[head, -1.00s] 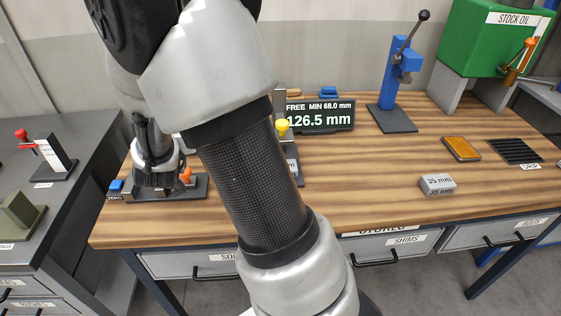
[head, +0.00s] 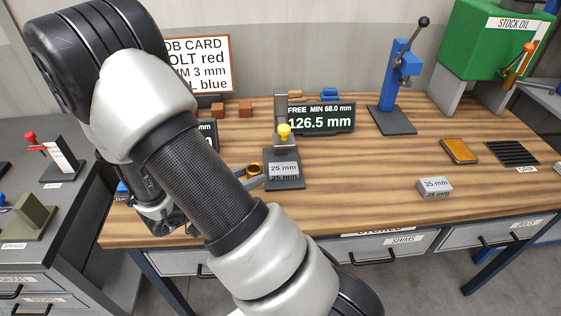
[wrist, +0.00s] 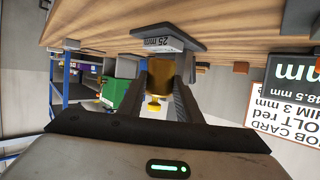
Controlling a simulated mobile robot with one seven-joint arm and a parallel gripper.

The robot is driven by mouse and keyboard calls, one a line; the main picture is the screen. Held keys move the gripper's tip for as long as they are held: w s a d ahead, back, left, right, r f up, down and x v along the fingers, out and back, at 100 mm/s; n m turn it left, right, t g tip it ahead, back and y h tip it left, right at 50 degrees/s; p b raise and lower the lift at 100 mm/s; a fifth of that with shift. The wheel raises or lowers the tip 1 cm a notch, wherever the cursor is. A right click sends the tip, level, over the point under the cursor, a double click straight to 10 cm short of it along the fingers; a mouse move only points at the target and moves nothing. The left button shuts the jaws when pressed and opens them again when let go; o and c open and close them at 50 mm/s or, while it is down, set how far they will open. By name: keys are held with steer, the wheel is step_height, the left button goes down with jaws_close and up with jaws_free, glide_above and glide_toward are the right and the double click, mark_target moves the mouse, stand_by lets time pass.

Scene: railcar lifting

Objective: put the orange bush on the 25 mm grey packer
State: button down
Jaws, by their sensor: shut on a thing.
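The orange bush (head: 254,168) looks gold-orange and ring-like in the head view. My gripper (head: 252,176) is shut on it, just left of the 25 mm grey packer (head: 284,168). The packer lies on the dark base (head: 285,184) of a gauge stand, below a yellow knob (head: 284,130). In the upside-down wrist view, the bush (wrist: 160,75) is between my two fingers, with the packer (wrist: 160,42) beyond it and the yellow knob (wrist: 154,104) behind. I cannot tell the exact gap between bush and packer. My arm hides part of the bench at left.
A display (head: 320,118) reading 126.5 mm stands behind the gauge. A 35 mm block (head: 435,187), an orange tray (head: 460,150) and a black drip grid (head: 512,152) lie to the right. A blue press (head: 397,85) stands at the back.

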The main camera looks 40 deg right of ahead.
glide_above(280, 171)
steer(key=shift+a, duration=0.45)
steer(key=shift+d, duration=0.5)
step_height(280, 171, down, 3)
steer(key=shift+r, duration=0.1)
steer(key=shift+f, duration=0.35)
steer(key=shift+f, duration=0.1)
steer(key=c, duration=1.3)
jaws_free()
steer(key=shift+f, duration=0.1)
